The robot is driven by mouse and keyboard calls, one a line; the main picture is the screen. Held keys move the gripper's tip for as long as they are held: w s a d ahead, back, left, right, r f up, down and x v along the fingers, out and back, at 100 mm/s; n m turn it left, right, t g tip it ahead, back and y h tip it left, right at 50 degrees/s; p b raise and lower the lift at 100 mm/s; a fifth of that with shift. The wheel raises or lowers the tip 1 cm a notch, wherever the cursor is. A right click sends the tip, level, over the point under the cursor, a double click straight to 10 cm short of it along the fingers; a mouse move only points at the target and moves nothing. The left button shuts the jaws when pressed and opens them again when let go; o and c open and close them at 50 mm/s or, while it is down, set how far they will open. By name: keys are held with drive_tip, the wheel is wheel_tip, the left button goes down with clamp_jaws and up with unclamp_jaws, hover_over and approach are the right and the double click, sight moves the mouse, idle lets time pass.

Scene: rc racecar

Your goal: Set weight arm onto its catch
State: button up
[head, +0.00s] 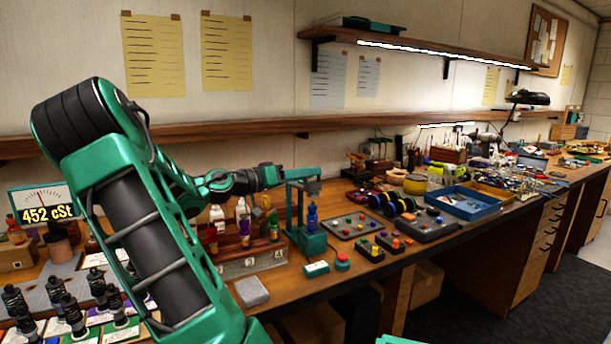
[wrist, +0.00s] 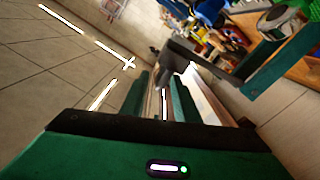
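A teal press-like stand (head: 291,213) is on the workbench near the middle of the head view. A grey-and-teal arm (head: 304,174), seemingly the weight arm, lies across its top. A blue bottle (head: 312,217) stands under it. My gripper (head: 272,177) is at the left end of this top part, at about its height; contact cannot be told. In the wrist view my gripper (wrist: 160,85) shows two green fingers apart, with no clear object held between them. A dark grey bar (wrist: 205,67) passes right of the fingertips towards a teal post (wrist: 285,62). The catch is not clearly distinguishable.
Small bottles (head: 243,212) stand left of the stand. A grey block (head: 252,291), a teal box (head: 316,268) and a red-topped button (head: 343,261) lie in front. Parts trays (head: 354,225) are right. A wall shelf (head: 230,129) runs behind. A meter (head: 42,204) reads 452 cSt.

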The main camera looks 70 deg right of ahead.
drive_tip(key=v, duration=0.9)
drive_tip(key=shift+w+a, duration=0.3)
drive_tip(key=shift+f, duration=0.1)
